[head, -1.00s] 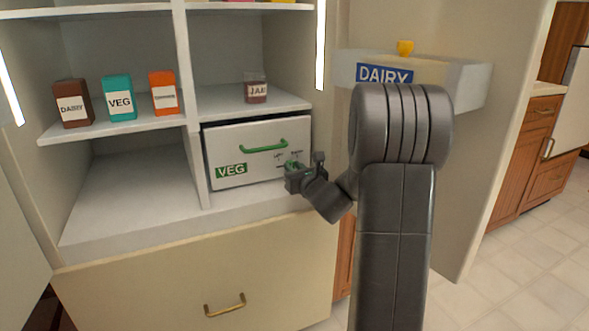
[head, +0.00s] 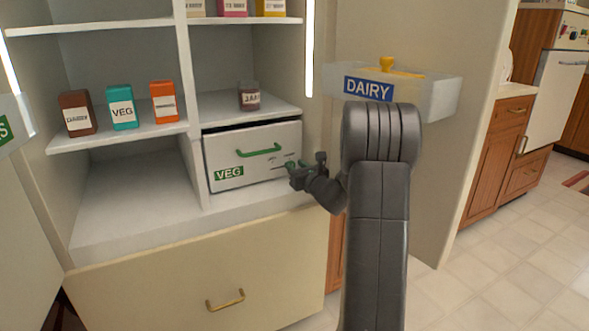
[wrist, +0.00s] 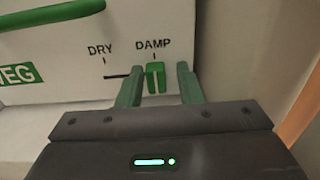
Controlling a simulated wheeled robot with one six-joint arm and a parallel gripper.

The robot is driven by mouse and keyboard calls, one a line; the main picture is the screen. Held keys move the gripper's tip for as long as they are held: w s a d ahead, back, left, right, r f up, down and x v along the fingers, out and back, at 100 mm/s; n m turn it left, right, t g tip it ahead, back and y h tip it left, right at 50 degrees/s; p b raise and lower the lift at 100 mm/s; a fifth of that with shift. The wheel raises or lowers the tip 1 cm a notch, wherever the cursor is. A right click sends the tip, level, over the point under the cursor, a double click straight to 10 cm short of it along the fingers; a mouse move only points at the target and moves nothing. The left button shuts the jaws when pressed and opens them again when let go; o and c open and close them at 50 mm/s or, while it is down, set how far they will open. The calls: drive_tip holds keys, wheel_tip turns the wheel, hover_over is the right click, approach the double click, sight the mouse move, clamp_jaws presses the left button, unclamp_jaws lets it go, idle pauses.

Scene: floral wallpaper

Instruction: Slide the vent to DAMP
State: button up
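The vent's green slider (wrist: 155,77) stands directly under the DAMP mark on the front of the white VEG drawer (wrist: 60,90), at the right end of the dark slot. The DRY mark and the bare part of the slot are to its left. My gripper (wrist: 158,66) is open, its two green fingers on either side of the slider with a visible gap on both sides. In the head view my gripper (head: 300,168) is at the drawer's lower right corner and hides the slider.
The VEG drawer has a green handle (head: 259,152) and sits in a cabinet. A clear DAIRY bin (head: 437,96) is on the right. Boxes stand on the left shelf.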

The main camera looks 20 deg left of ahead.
drive_tip(key=shift+o, duration=0.5)
drive_tip(key=shift+f, duration=0.1)
drive_tip(key=p+v, duration=0.2)
drive_tip(key=v, duration=1.2)
drive_tip(key=shift+w, duration=0.1)
drive_tip(key=b+x, duration=0.2)
drive_tip(key=x, duration=1.1)
drive_tip(key=shift+a+f, duration=0.1)
drive_tip(key=shift+a, duration=0.1)
drive_tip(key=shift+w+a, duration=0.15)
drive_tip(key=shift+a, duration=0.2)
drive_tip(key=shift+s, duration=0.2)
drive_tip(key=shift+w, duration=0.1)
